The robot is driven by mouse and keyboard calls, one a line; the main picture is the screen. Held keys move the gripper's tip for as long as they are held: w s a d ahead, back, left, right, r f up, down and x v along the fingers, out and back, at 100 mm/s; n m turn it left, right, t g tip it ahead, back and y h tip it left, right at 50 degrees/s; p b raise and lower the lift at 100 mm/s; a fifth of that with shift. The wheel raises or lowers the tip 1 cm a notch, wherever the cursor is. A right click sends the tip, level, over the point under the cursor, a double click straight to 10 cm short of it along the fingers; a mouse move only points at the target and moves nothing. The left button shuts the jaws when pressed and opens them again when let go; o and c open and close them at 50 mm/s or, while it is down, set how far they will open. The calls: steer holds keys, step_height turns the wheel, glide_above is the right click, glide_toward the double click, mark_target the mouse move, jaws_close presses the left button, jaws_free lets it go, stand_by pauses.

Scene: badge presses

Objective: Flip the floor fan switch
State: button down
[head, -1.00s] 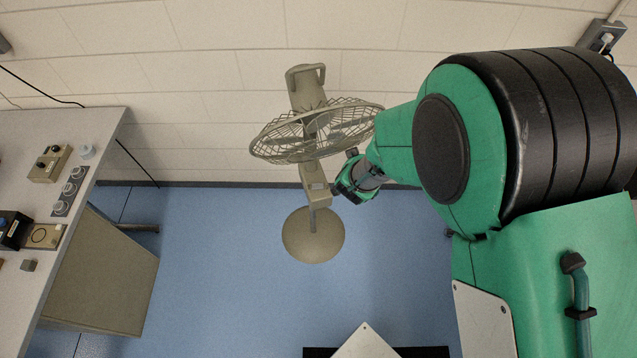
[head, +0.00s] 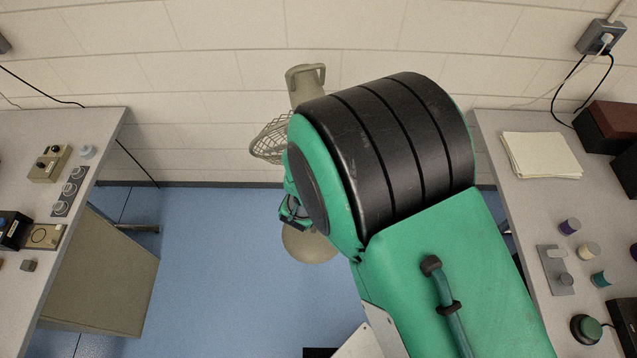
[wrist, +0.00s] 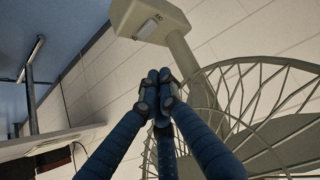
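The beige floor fan stands against the wall; in the head view my arm hides most of it, leaving its top (head: 303,80), the left part of its wire cage (head: 268,140) and its round base (head: 308,248) showing. In the wrist view the fan's control box (wrist: 155,20) is at the top, with a pale switch (wrist: 148,28) on its face. The cage (wrist: 262,100) fills the right side. My gripper (wrist: 157,88) has its blue fingers brought together at the tips, with nothing between them. The tips appear below the box in the picture, apart from it. In the head view my gripper (head: 292,212) is partly hidden.
A workbench (head: 90,130) with controls stands at left, and another bench (head: 500,195) with papers (head: 540,155) and knobs stands at right. A wall outlet (head: 598,38) with cords is at upper right.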

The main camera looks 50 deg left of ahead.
stand_by(0.4)
steer(key=b+x, duration=0.1)
steer(key=x, duration=0.2)
steer(key=b+x, duration=0.1)
steer(key=x, duration=0.3)
steer(key=f+b+x, duration=0.1)
steer(key=x, duration=0.3)
steer(key=shift+s+d+f, duration=0.15)
steer(key=shift+s+d, duration=0.1)
steer(key=shift+d, duration=0.05)
steer(key=shift+w+d+f+b, duration=0.15)
steer(key=shift+f+b, duration=0.35)
steer(key=shift+f, duration=0.55)
steer(key=shift+w+d+f, duration=0.1)
steer(key=shift+w+f, duration=0.05)
steer(key=shift+f, duration=0.2)
steer(key=shift+p, duration=0.35)
steer(key=shift+s+a+p, duration=0.35)
steer(key=shift+s+a, duration=0.2)
steer(key=shift+s, duration=0.05)
